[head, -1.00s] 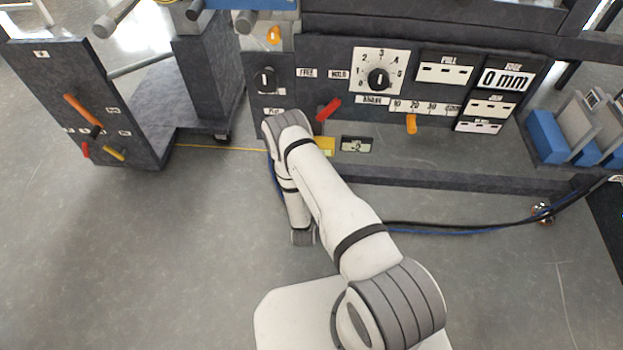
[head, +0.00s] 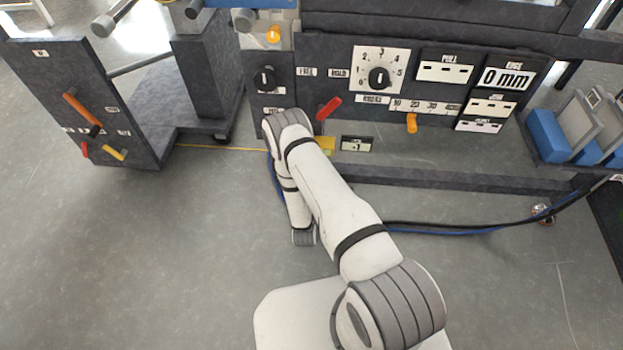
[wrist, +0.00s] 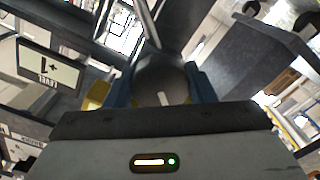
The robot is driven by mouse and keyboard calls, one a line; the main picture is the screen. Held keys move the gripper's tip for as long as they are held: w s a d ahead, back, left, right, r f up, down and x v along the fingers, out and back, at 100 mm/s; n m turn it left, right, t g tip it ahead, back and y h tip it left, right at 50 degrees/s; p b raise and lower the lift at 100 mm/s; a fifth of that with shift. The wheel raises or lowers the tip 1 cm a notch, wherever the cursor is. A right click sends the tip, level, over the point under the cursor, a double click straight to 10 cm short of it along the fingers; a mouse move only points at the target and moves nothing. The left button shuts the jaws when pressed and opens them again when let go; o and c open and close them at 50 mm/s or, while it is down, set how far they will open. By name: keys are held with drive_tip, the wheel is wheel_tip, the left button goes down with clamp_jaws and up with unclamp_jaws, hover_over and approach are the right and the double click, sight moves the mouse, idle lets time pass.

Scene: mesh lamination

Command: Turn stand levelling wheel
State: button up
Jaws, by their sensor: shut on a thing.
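The levelling wheel (wrist: 160,78) is a dark round knob with a pale mark on its face, in the middle of the wrist view. My gripper (wrist: 163,90) has its blue fingers on both sides of the wheel and is shut on it. In the head view my own arm hides the wheel and the fingers, low on the front of the dark stand. The level display (head: 357,144) is right of my arm and seems to read +1; it also shows tilted in the wrist view (wrist: 48,70).
The panel above carries a red lever (head: 328,108), a numbered dial (head: 379,77), an orange slider (head: 411,123) and a black knob (head: 264,79). A second dark stand (head: 75,110) with levers is at left. Cables (head: 450,230) lie on the floor at right. The floor at front left is clear.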

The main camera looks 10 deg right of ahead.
drive_tip(key=n, duration=0.5)
drive_tip(key=shift+n, duration=0.3)
drive_tip(key=shift+n+b, duration=0.3)
drive_tip(key=shift+n, duration=2)
drive_tip(key=o, duration=1)
drive_tip(key=shift+c, duration=0.2)
drive_tip(key=shift+r, duration=0.1)
drive_tip(key=p+v, duration=0.1)
drive_tip(key=v, duration=0.7)
drive_tip(key=shift+p, duration=0.4)
drive_tip(key=shift+d, duration=0.1)
